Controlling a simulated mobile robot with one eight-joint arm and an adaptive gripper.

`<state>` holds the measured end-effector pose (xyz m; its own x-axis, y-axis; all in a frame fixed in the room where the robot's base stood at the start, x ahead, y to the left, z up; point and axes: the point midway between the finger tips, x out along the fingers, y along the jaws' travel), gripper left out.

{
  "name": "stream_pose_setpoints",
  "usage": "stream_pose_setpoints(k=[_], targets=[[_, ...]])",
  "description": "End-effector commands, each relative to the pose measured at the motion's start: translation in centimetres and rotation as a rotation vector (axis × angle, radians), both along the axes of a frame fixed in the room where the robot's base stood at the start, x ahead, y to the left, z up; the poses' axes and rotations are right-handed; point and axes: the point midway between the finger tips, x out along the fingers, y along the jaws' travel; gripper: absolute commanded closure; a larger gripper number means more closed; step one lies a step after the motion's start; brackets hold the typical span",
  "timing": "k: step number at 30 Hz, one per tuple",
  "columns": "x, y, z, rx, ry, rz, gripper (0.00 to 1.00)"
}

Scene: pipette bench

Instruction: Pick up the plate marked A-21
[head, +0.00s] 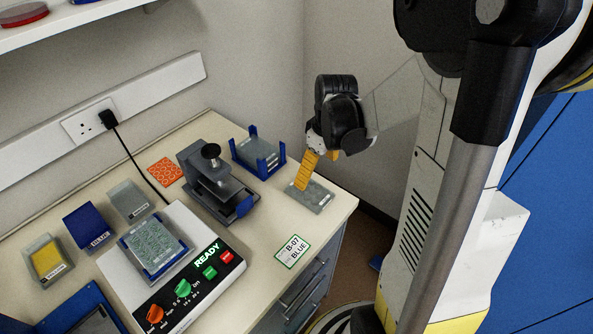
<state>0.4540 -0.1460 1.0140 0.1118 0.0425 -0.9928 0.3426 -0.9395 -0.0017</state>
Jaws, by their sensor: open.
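My gripper (304,176), with yellow-orange fingers, points down at the right end of the bench. Its fingertips are over or against a flat grey plate (317,197) with a small white label. I cannot tell whether they touch it, and one finger hides much of the other. More labelled plates stand at the left: a grey one (129,201), a blue one (88,227) and one with a yellow top (47,261). Another plate (152,243) sits on the READY device. The plate labels are too small to read, so I cannot tell which is A-21.
A card reading B-07 BLUE (293,251) lies near the front edge. The READY device (190,285) fills the front middle.

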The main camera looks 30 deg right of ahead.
Motion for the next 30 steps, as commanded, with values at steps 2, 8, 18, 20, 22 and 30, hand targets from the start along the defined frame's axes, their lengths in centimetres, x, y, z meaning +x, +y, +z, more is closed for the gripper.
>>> stream_pose_setpoints(k=[2,8,18,20,22,30], targets=[[0.2,0.1,-1.9,0.0,0.0,0.001,0.0],[0.5,0.2,-4.2,-0.001,-0.001,0.0,0.0],[0.9,0.9,-8.0,-0.001,-0.001,0.0,0.0],[1.0,0.9,-8.9,-0.002,-0.002,0.0,0.0],[1.1,0.9,-9.5,-0.001,-0.002,-0.001,0.0],[1.1,0.9,-9.4,-0.001,-0.002,-0.001,0.15]])
